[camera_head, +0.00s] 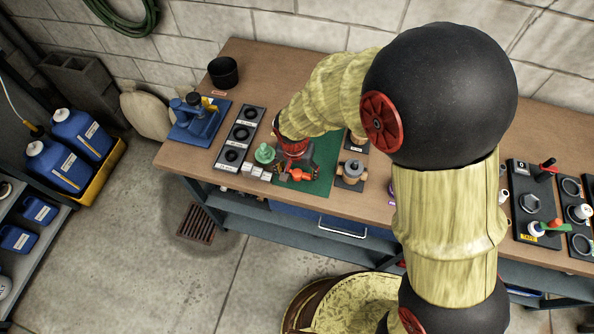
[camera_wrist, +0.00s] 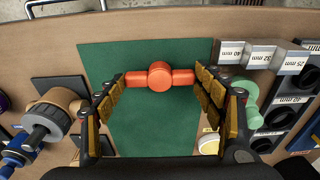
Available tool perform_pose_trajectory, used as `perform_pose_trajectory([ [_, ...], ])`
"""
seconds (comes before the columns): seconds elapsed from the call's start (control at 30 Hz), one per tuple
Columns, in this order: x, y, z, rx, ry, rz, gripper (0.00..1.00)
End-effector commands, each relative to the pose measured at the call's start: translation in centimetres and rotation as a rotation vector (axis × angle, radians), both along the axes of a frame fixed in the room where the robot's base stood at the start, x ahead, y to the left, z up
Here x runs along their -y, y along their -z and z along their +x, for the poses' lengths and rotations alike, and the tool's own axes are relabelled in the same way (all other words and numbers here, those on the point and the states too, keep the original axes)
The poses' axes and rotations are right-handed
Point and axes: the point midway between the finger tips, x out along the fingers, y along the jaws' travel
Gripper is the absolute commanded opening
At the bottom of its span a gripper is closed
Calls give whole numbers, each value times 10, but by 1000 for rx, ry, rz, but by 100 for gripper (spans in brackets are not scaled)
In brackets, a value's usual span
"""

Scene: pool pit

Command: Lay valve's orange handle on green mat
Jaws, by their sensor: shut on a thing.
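The orange handle (camera_head: 300,175) is a bar with a round hub. It also shows in the wrist view (camera_wrist: 160,76), lying crosswise between the two fingers. My gripper (camera_wrist: 160,88) is shut on it, with one finger at each end of the bar. In the head view my gripper (camera_head: 294,162) is low over the front part of the green mat (camera_head: 323,160). The mat fills the middle of the wrist view (camera_wrist: 150,125) behind the handle. I cannot tell whether the handle touches the mat. My wrist hides part of the mat in the head view.
A pale green fitting (camera_head: 265,153) and labelled blocks (camera_head: 255,172) stand left of the mat. A tan-and-grey fitting (camera_head: 352,171) stands right of it. A black cup (camera_head: 223,72) and blue vise (camera_head: 196,117) are further left. The workbench (camera_head: 370,205) has narrow bare wood in front.

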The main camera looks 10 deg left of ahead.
Motion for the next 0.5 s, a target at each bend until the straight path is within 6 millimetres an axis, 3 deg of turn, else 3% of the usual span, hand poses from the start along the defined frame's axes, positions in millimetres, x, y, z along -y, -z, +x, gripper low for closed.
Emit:
perform_pose_trajectory([
  [0.3, -1, 2, 1, 2, 0, 2, 52],
  [0.33, -1, 1, 1, 2, 0, 2, 70],
  [0.5, -1, 1, 1, 2, 0, 2, 80],
])
